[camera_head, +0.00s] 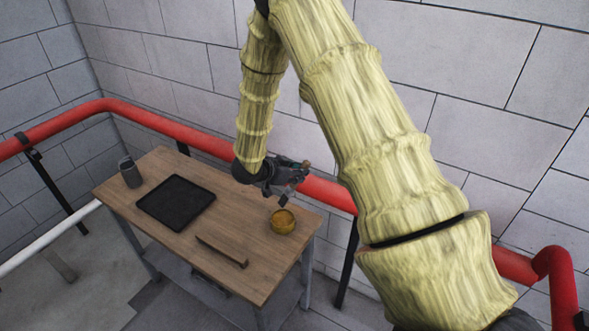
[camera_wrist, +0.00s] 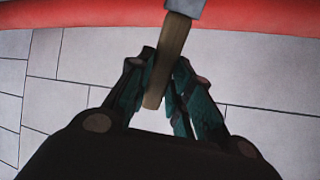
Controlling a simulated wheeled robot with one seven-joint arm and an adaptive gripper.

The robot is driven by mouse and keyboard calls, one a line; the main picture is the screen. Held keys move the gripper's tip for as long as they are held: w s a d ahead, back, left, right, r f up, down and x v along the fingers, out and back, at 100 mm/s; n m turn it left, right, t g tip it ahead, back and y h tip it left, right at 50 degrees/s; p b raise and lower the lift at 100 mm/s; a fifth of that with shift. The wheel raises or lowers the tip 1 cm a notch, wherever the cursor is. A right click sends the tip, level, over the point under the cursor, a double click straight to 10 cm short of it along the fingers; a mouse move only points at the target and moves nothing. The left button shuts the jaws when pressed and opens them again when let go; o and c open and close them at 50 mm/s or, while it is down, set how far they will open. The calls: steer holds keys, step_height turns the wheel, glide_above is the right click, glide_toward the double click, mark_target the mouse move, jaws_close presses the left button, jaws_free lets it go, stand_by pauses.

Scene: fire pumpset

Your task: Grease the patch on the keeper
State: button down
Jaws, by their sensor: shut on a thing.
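My gripper (camera_head: 288,182) is over the back right of the wooden table, above and near the amber round pot (camera_head: 283,220). In the wrist view my gripper (camera_wrist: 163,78) is shut on a brush-like tool (camera_wrist: 174,45), with its flat wooden handle between the green fingers. The tool's grey end points up and away, cut off by the top of that view. A brown bar (camera_head: 222,251) lies at the table's front. I cannot tell which thing is the keeper, and no patch is clearly visible.
The wooden table (camera_head: 160,241) also bears a black tray (camera_head: 176,202) at its middle left and a dark cup (camera_head: 130,172) at its back left corner. A thick red pipe (camera_head: 210,143) runs behind the table along the grey block wall.

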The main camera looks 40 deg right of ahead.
mark_target(292, 189)
steer(key=shift+f+b, duration=2.1)
steer(key=shift+f, duration=0.8)
steer(key=shift+s+a+f, duration=0.1)
steer(key=shift+f, duration=0.5)
stand_by(0.4)
steer(key=shift+r+p, duration=2.35)
steer(key=shift+r, duration=1.2)
